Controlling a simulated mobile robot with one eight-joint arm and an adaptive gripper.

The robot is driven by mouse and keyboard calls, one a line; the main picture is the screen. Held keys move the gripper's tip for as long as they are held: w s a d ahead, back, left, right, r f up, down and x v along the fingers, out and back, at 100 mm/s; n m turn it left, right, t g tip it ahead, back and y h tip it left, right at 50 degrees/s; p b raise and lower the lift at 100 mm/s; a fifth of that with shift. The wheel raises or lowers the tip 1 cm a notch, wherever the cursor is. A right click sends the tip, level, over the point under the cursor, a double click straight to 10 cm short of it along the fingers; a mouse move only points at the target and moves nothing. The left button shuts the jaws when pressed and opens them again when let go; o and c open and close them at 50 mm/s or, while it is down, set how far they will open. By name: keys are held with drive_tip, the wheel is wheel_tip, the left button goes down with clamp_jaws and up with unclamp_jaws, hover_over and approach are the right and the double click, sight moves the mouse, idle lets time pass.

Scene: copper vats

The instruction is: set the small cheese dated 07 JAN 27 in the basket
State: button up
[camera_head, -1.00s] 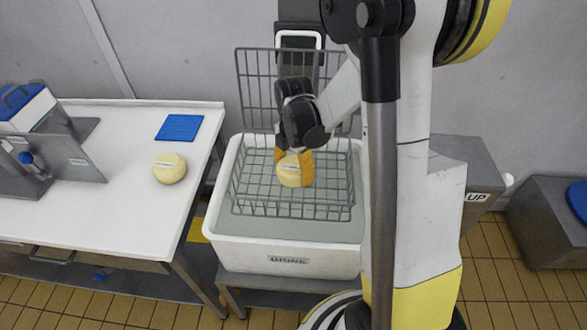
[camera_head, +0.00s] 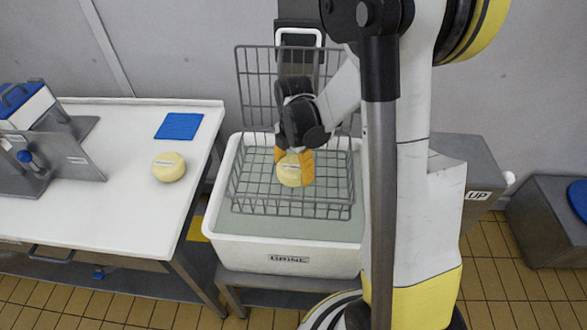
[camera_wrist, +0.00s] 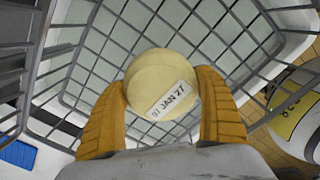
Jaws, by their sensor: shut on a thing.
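A small round pale cheese (camera_wrist: 158,80) with a white label is held between the two orange fingers of my gripper (camera_wrist: 160,105) in the wrist view. The label reads 07 JAN 27, seen upside down or tilted in part. In the head view the cheese (camera_head: 290,172) and my gripper (camera_head: 294,163) are inside the outline of the grey wire basket (camera_head: 292,209), whose open lid stands up behind. The basket sits in the white brine vat (camera_head: 285,255). I cannot tell whether the cheese touches the basket floor. My gripper is shut on the cheese.
A second small cheese (camera_head: 168,167) with a label lies on the white table (camera_head: 110,210) at left, near a blue mat (camera_head: 179,126). A metal fixture with a blue knob (camera_head: 25,157) stands at the table's far left.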

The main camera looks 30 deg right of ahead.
drive_tip(key=shift+f+b, duration=0.45)
drive_tip(key=shift+f, duration=0.1)
idle(0.4)
drive_tip(key=o, duration=1.4)
drive_tip(key=shift+c, duration=0.2)
drive_tip(key=shift+r, duration=0.15)
drive_tip(key=shift+r+p, duration=2.5)
drive_tip(key=shift+r, duration=0.9)
